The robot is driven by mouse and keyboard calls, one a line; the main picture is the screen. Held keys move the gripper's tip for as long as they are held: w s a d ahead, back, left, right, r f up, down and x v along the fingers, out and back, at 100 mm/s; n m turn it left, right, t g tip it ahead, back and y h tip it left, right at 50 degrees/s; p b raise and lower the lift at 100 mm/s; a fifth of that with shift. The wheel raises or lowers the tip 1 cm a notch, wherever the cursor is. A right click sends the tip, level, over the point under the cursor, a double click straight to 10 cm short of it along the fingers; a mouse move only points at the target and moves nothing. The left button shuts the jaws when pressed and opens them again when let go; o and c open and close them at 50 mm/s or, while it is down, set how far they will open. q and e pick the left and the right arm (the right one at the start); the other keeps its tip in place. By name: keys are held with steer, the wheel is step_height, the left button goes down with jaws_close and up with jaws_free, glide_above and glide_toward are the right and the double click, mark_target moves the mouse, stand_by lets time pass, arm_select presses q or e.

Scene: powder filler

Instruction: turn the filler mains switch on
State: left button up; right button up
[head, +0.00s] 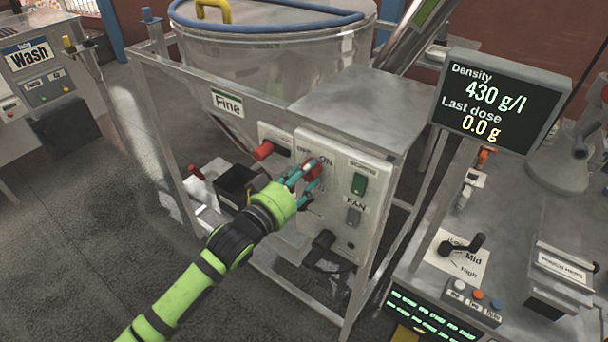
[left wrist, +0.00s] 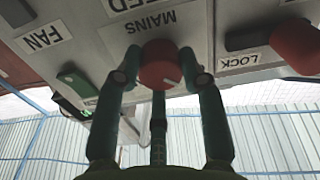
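The mains switch is a round red knob (head: 311,168) on the grey control panel (head: 338,228) at the front of the Fine filler, below the OFF and ON lettering. It also shows in the left wrist view (left wrist: 160,65), beside the upside-down MAINS label, with its white mark towards the lower right, the OFF side. My left gripper (head: 304,175) has its teal fingers around the knob. In the left wrist view, fingertips (left wrist: 160,62) bend in at both sides and a third finger is below; they appear to touch it. My right gripper is not in view.
A red knob (head: 263,151) by the LOCK label sits left of the mains switch. A green switch (head: 359,184) and a grey FAN switch (head: 353,216) are to the right. A density display (head: 493,105) stands further right.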

arm_select(q)
steer(key=shift+m, duration=0.4)
steer(key=m+p, duration=0.1)
steer(key=m, duration=0.2)
steer(key=m+p, duration=0.1)
steer(key=m, duration=0.4)
steer(key=shift+p, duration=0.35)
steer(key=m, duration=0.5)
steer(key=shift+p, duration=0.35)
steer(key=shift+m, duration=2)
steer(key=shift+a, duration=0.1)
steer(key=o, duration=1.2)
steer(key=shift+w, duration=0.1)
steer(key=shift+c, duration=0.2)
